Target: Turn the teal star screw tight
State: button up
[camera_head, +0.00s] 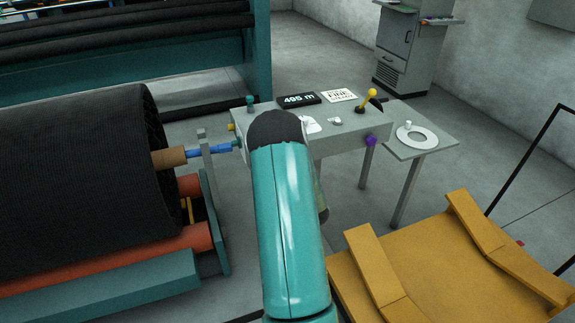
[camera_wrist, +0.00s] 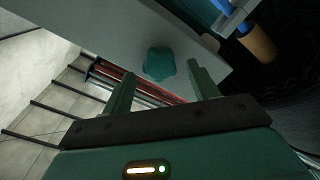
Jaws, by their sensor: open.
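The teal star screw (camera_wrist: 159,63) shows in the wrist view as a lobed knob against the grey panel (camera_wrist: 105,35). My gripper (camera_wrist: 161,70) is open, with one finger to each side of the screw in the picture. Both fingers look apart from it; the exact depth between them is hard to tell. In the head view my teal arm hides the gripper. A small teal piece (camera_head: 237,143) shows just left of the arm at the console's edge; I cannot tell if it is the same screw.
The grey console (camera_head: 340,137) carries a display (camera_head: 299,99), a yellow lever (camera_head: 371,94) and a purple knob (camera_head: 370,141). A black netting roll (camera_head: 80,190) on a blue shaft (camera_head: 210,151) stands left. A yellow platform (camera_head: 440,260) lies right.

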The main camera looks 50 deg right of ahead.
jog(key=shift+n, duration=0.4)
jog(key=shift+w, duration=0.1)
jog(key=shift+x, duration=1.5)
grip_shut()
jog(key=m, duration=0.4)
jog(key=shift+c, duration=2.2)
grip_release()
jog(key=shift+m, duration=0.3)
jog(key=o, duration=0.4)
jog(key=shift+o, duration=0.2)
